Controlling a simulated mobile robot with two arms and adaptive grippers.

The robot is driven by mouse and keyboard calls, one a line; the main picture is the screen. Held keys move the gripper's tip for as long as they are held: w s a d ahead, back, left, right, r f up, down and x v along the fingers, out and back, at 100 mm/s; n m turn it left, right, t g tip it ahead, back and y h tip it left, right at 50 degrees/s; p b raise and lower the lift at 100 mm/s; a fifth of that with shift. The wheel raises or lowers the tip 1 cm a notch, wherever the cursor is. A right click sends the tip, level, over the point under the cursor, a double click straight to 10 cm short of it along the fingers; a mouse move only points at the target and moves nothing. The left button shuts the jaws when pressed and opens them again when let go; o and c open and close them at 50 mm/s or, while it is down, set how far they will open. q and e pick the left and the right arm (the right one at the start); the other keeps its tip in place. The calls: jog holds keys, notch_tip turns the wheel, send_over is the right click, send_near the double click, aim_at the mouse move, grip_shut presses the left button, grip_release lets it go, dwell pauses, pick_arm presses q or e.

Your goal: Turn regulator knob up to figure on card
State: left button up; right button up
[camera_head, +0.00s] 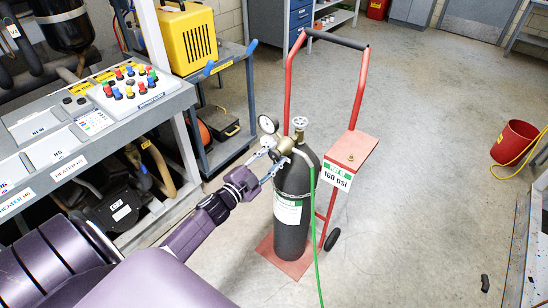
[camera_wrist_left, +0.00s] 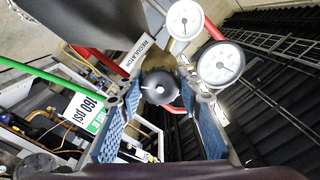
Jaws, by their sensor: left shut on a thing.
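The regulator (camera_head: 285,146) is a brass body with gauges on top of a dark gas cylinder (camera_head: 291,205). Its round black knob (camera_wrist_left: 160,87) with a white mark faces the left wrist view. My left gripper (camera_head: 272,163) is shut on the knob, which sits between the blue-padded fingertips (camera_wrist_left: 160,92). Two white gauges (camera_wrist_left: 185,19) and (camera_wrist_left: 220,64) show behind it; their readings are too small to tell. The card (camera_head: 337,175) reads 160 PSI and hangs on the cart's red shelf; it also shows tilted in the left wrist view (camera_wrist_left: 86,109). My right gripper is out of view.
A red hand cart (camera_head: 327,119) carries the cylinder. A green hose (camera_head: 315,235) runs down its front. A control panel with coloured buttons (camera_head: 129,88) stands left, near my left arm. A yellow case (camera_head: 190,38) is behind.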

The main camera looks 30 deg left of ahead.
pick_arm(q)
jog(key=shift+m, duration=1)
jog(key=o, duration=1.2)
jog(key=shift+c, duration=0.2)
jog(key=shift+s, duration=0.1)
jog(key=s, duration=1.2)
jog(key=shift+a, duration=0.45)
jog(key=shift+w, duration=0.1)
